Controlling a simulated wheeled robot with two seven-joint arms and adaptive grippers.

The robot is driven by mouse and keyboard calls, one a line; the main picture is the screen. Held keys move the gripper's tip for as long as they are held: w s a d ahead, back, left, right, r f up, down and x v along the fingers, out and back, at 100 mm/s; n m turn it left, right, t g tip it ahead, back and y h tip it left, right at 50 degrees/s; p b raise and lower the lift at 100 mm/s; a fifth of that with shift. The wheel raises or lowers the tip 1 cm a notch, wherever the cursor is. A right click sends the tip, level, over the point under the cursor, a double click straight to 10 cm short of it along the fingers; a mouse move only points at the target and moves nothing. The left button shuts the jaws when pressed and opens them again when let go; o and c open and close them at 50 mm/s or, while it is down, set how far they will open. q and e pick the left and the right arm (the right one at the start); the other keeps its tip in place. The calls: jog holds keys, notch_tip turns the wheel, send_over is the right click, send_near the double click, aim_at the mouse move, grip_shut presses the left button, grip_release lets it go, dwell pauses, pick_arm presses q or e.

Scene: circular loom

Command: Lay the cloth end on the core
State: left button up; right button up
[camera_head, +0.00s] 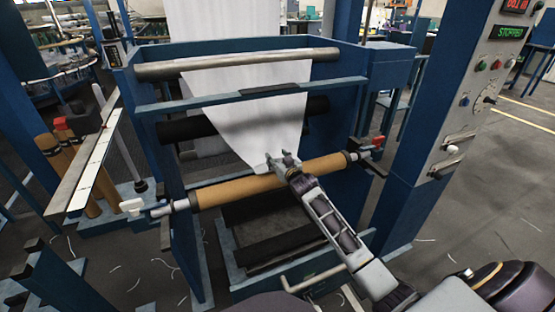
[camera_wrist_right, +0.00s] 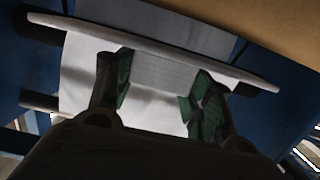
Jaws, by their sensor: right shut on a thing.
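The white cloth (camera_head: 262,118) hangs down from the upper metal roller and narrows to its end near the core. The brown cardboard core (camera_head: 235,190) lies across the blue frame on a shaft. My right gripper (camera_head: 282,160) is at the core's upper far side, right of its middle, with the cloth end between its fingers. In the right wrist view, the right gripper's green-padded fingers (camera_wrist_right: 160,90) stand on either side of the white cloth (camera_wrist_right: 145,110). The brown core (camera_wrist_right: 270,25) shows at the top right there. Whether the cloth touches the core is unclear. My left gripper is not in view.
The metal roller (camera_head: 240,64) and a blue crossbar (camera_head: 190,104) span the frame above the core. A control panel (camera_head: 485,90) with a lit green display stands on the right post. Brown tubes (camera_head: 75,175) lean at the left. Thread scraps lie on the floor.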

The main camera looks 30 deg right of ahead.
jog(key=shift+f, duration=0.65)
jog(key=shift+f, duration=0.1)
jog(key=shift+f, duration=0.15)
dwell(0.7)
jog(key=o, duration=1.2)
jog(key=s+r, duration=0.1)
jog(key=s, duration=1)
jog(key=shift+s+a+r, duration=0.35)
jog(key=shift+s, duration=0.05)
